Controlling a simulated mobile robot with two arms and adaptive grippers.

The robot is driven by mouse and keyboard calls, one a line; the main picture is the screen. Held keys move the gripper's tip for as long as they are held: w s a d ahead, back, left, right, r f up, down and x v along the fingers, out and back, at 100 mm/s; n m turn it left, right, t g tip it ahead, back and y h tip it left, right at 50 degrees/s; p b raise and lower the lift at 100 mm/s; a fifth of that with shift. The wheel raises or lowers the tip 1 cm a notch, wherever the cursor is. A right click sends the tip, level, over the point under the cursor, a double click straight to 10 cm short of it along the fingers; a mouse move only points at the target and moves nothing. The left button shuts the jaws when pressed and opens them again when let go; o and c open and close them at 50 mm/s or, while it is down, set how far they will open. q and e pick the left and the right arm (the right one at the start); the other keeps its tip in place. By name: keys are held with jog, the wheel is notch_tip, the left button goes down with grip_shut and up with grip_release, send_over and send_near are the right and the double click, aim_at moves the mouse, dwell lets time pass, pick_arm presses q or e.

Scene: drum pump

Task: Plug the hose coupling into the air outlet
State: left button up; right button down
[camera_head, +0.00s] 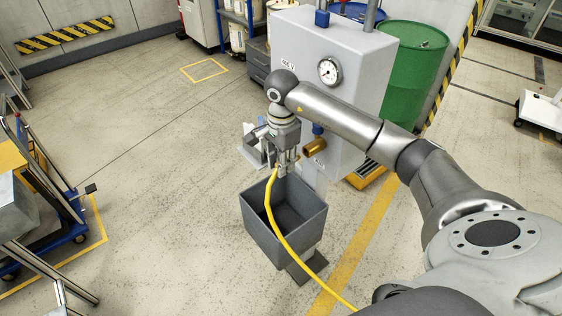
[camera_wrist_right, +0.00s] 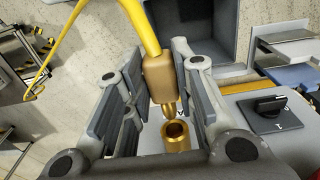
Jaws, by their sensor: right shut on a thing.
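The hose coupling (camera_wrist_right: 158,79) is a brass-coloured block with a narrow tip, on the end of a yellow hose (camera_wrist_right: 143,25). My right gripper (camera_wrist_right: 158,88) is shut on it, with the pads on both sides. In the head view the right gripper (camera_head: 286,163) hangs in front of the grey cabinet and mostly hides the coupling. The air outlet (camera_head: 315,147) is a brass tube on the cabinet front, just right of the gripper. In the wrist view the coupling's tip points at the open outlet (camera_wrist_right: 176,137) and looks close to it but not inside. My left gripper is not in view.
The grey cabinet (camera_head: 335,40) carries a gauge (camera_head: 329,71). A dark grey open bin (camera_head: 262,232) stands below the gripper, with the hose (camera_head: 284,243) hanging across it. A black knob (camera_wrist_right: 268,106) is beside the outlet. A green drum (camera_head: 413,75) stands behind right.

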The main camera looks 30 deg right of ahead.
aim_at(298, 156)
jog(key=shift+d, duration=0.4)
jog(key=shift+b, duration=0.4)
jog(key=shift+d, duration=0.25)
dwell(0.5)
jog(key=shift+b, duration=0.4)
jog(key=shift+w+d+b, duration=0.15)
jog(key=shift+d+b, duration=0.25)
jog(key=shift+d, duration=0.75)
dwell(0.4)
dwell(0.3)
jog(key=shift+w+d+r+b, duration=0.1)
jog(key=shift+d+b, duration=0.45)
jog(key=shift+d, duration=0.4)
dwell(1.2)
jog(key=c, duration=1.1)
grip_release()
jog(key=shift+d, duration=0.15)
